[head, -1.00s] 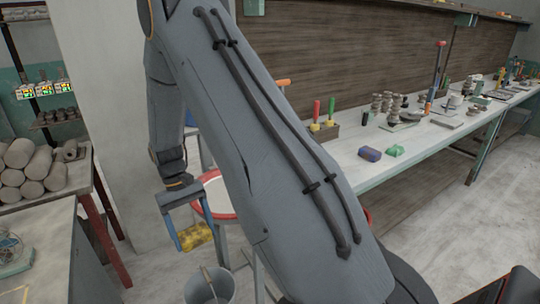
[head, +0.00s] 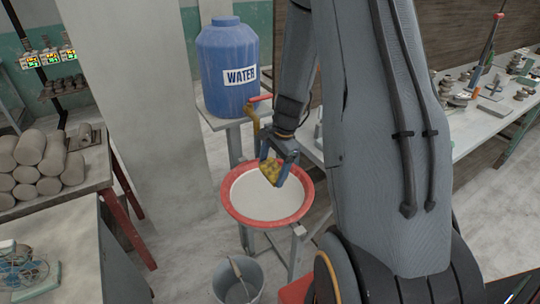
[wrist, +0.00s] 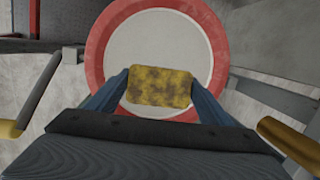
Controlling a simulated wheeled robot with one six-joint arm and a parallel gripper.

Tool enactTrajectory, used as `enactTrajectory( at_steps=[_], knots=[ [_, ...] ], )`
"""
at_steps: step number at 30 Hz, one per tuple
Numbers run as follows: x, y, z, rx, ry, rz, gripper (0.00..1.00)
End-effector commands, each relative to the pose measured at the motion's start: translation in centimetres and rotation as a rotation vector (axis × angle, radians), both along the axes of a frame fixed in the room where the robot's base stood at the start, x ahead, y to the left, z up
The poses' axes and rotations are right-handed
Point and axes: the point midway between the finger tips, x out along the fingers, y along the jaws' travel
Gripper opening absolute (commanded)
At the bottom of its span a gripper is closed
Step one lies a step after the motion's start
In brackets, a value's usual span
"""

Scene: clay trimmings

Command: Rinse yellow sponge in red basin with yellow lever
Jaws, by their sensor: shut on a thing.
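My gripper (head: 274,176) is shut on the yellow sponge (wrist: 160,86), which has dark stains. In the head view the sponge (head: 270,169) is held over the red basin (head: 225,205), close to the yellow tap spout (head: 254,122). In the wrist view the basin's red rim (wrist: 96,50) circles a pale inside behind the sponge. I cannot tell whether the sponge is exactly under the spout or touches water. The lever on the tap (head: 260,98) looks red, not yellow. The tap comes from a blue barrel marked WATER (head: 228,65).
A grey bucket (head: 238,283) with a stick stands on the floor in front of the basin stand. Clay rolls (head: 40,160) lie on a table at left. The barrel stand (head: 222,122) is close behind the basin. A long workbench (head: 485,125) is at right.

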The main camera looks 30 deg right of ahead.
Motion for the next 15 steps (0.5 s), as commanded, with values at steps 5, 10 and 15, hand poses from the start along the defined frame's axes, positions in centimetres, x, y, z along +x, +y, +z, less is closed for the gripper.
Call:
enactTrajectory(
  at_steps=[5,10,15],
  knots=[
    [-0.4,-1.3,0.1,-0.012,-0.007,-0.077,0.56],
    [-0.5,-1.7,-1.0,-0.012,-0.007,-0.087,0.56],
    [-0.5,-1.8,-2.5,-0.011,-0.007,-0.088,0.56]
  ],
)
